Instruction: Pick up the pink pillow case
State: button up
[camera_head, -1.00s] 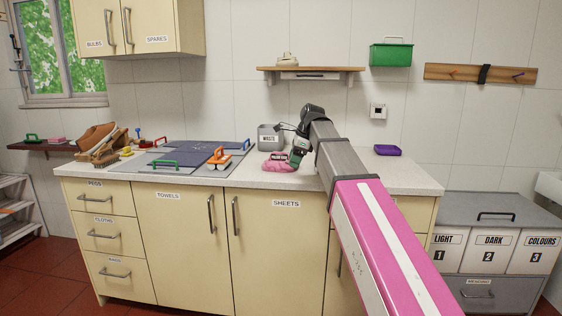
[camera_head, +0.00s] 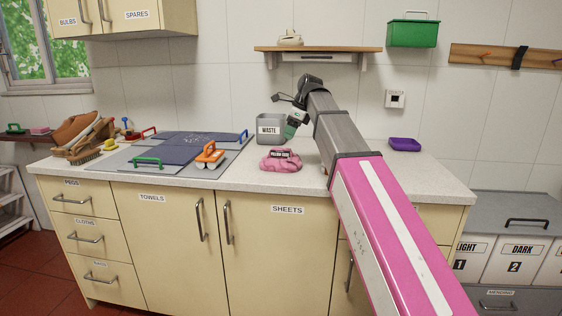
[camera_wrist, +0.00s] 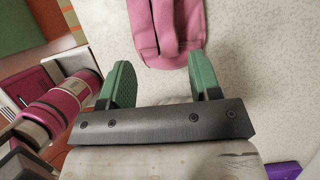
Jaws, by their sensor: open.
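In the wrist view the pink cloth (camera_wrist: 170,30) lies at the top middle, ahead of and between my fingertips. My gripper (camera_wrist: 160,75) is open with green fingers and nothing between them. In the head view my gripper (camera_head: 291,128) is above and slightly right of the pillow case, beside the waste bin. It looks apart from the cloth.
The grey waste bin (camera_head: 270,130) stands just behind the pillow case. An orange-handled block (camera_head: 210,154) and dark panels with coloured handles (camera_head: 185,145) lie to the left. A purple tray (camera_head: 404,144) sits to the right. A wooden shelf (camera_head: 318,50) hangs above.

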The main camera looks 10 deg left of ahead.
aim_at(281, 148)
jog(key=x, duration=0.3)
jog(key=shift+f, duration=0.1)
jog(key=shift+w+a+x, duration=0.1)
jog(key=shift+w+x, duration=0.1)
jog(key=shift+x, duration=1.1)
jog(key=shift+w+a+x, duration=0.15)
jog(key=shift+x, duration=1.15)
jog(key=c, duration=1.1)
